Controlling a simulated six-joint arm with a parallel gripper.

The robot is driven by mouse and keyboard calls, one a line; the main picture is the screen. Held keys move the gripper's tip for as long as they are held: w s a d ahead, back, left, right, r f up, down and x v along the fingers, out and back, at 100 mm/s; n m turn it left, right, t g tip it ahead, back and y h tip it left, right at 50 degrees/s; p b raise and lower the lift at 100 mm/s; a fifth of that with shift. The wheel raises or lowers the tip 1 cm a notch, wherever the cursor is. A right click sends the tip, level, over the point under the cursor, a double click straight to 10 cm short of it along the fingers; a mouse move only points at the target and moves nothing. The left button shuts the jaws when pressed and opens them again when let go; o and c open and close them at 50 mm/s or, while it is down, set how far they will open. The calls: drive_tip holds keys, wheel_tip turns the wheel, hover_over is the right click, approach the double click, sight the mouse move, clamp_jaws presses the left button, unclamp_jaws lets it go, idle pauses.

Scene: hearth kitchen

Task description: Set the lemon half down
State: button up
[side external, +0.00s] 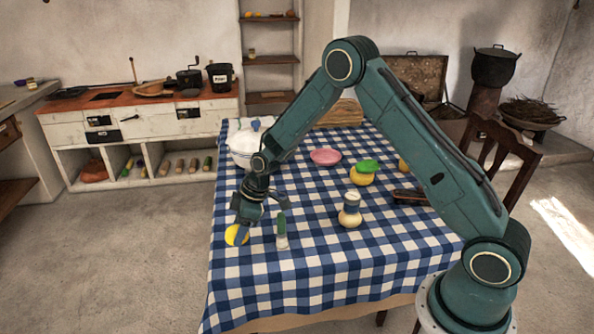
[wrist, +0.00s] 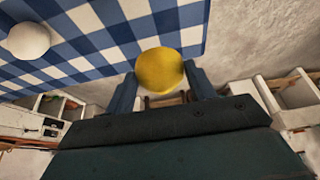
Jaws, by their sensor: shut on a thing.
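The yellow lemon half (side external: 235,235) is at the left edge of the checked table, just under my gripper (side external: 243,222). In the wrist view the lemon half (wrist: 160,70) sits between the two fingertips of my gripper (wrist: 160,80), which is shut on it. Its rounded yellow skin faces the wrist camera, and its cut face is hidden there. I cannot tell whether it touches the cloth. The blue and white checked tablecloth (side external: 320,270) lies below and to the right.
A green-and-white bottle-like item (side external: 282,235) stands close to the right of my gripper. A pale shaker-like jar (side external: 350,210), a pink bowl (side external: 326,156), a yellow item under a green one (side external: 362,175) and a white tureen (side external: 245,145) are also on the table. The front of the table is clear.

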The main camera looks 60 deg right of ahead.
sight(238, 255)
drive_tip(key=shift+f, duration=1)
drive_tip(key=shift+f, duration=2.1)
drive_tip(key=shift+f, duration=0.15)
drive_tip(key=o, duration=1)
drive_tip(key=shift+v, duration=6.15)
